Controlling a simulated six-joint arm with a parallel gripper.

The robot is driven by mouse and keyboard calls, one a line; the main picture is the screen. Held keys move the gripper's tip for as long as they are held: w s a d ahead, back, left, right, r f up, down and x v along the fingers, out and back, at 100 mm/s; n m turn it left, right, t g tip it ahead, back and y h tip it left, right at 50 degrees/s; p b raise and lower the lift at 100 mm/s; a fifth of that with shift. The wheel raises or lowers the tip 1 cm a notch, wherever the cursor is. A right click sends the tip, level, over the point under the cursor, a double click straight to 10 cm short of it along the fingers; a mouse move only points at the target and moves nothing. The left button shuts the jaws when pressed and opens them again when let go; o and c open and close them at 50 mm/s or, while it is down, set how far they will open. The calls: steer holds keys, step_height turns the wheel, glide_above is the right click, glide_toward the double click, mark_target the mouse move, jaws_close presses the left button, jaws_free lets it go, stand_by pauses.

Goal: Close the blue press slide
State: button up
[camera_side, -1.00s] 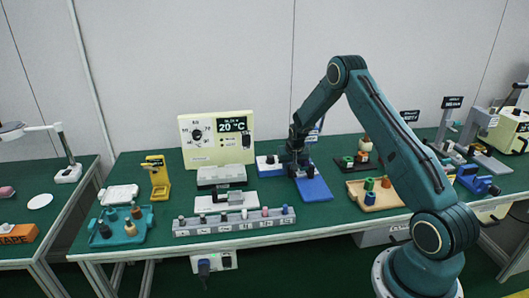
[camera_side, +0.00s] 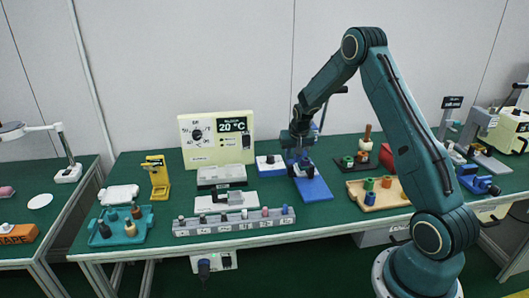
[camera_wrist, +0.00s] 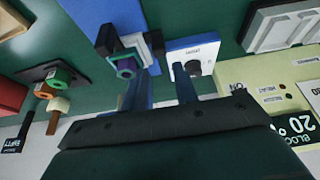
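The blue press (camera_side: 314,188) stands near the middle of the table in the side view, with a flat blue base. My gripper hangs over it and hides much of its upper part. How far the slide is open is unclear.
A blue-and-white plate with a black knob (camera_wrist: 193,66) lies close to my right finger. In the side view, a wooden tray with coloured pegs (camera_side: 392,202) stands right, a grey labelled rail (camera_side: 215,230) front left, and a cream temperature unit (camera_side: 216,160) behind left.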

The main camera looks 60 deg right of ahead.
steer(key=shift+v, duration=2.6)
steer(key=s+a+r+n, duration=0.1)
steer(key=s+a+r, duration=0.2)
steer(key=a+r, duration=0.3)
steer(key=s+a+r+n+t+y, duration=0.1)
steer(key=s+a+r+n, duration=0.15)
steer(key=a+r, duration=0.3)
steer(key=s+a+r+n, duration=0.1)
steer(key=s+a+r, duration=0.2)
steer(key=a+r, duration=0.35)
steer(key=s+a+n+y, duration=0.1)
steer(key=s+a+n, duration=0.1)
steer(key=s+a, duration=0.4)
steer(key=s+a+r+n+t+y, duration=0.1)
steer(key=s+a, duration=0.5)
steer(key=s, duration=0.7)
steer(key=shift+r+n, duration=0.3)
steer(key=shift+n, duration=0.45)
steer(key=shift+s+a, duration=0.1)
steer(key=shift+s, duration=0.05)
